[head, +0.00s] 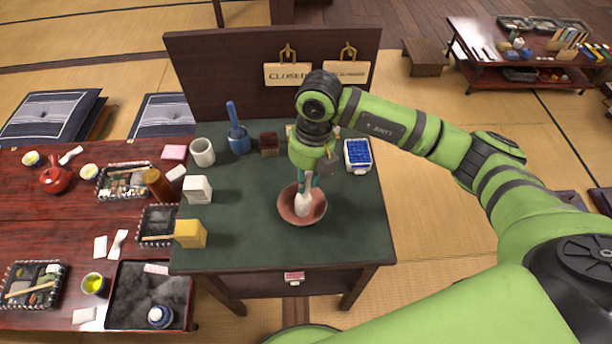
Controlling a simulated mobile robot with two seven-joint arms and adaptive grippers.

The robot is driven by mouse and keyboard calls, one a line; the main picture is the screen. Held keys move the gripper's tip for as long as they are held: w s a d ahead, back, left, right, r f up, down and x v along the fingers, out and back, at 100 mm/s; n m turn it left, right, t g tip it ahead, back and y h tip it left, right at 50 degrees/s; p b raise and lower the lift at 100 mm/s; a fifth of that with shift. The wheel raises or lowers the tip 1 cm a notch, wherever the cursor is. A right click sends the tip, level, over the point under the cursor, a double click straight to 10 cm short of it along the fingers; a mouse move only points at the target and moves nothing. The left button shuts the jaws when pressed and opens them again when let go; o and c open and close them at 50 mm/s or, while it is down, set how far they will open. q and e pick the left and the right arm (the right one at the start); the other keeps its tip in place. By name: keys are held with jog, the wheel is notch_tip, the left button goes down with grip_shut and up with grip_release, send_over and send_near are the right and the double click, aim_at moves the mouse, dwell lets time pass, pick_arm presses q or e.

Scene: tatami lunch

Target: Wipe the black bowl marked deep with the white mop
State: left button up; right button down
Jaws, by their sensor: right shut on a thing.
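A reddish-brown bowl (287,212) stands on the green-topped desk (255,240), right of its middle. I see no bowl that is plainly black, and no "deep" marking can be read. My right gripper (308,182) is above the bowl, pointing down, and is shut on the white mop. The white mop (303,204) is near upright with its head inside the bowl; whether it presses on the bowl's wall cannot be told. Part of the bowl's inside is hidden behind the mop. My left gripper is not in view.
On the desk's left stand a white cup (202,152), a white box (198,190) and a yellow block (191,233). The desk's front is clear.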

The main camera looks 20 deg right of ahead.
jog(key=shift+f, duration=0.15)
jog(key=n+b, duration=0.1)
jog(key=n, duration=0.1)
jog(key=n+b, duration=0.1)
jog(key=b, duration=0.1)
jog(key=n+b, duration=0.1)
jog(key=n, duration=0.1)
jog(key=shift+w+f+n+g, duration=0.2)
jog(key=shift+f+n+g, duration=0.05)
jog(key=shift+n+g, duration=0.05)
jog(key=shift+r+n+b, duration=0.2)
jog(key=shift+n+b, duration=0.2)
jog(key=shift+n, duration=0.2)
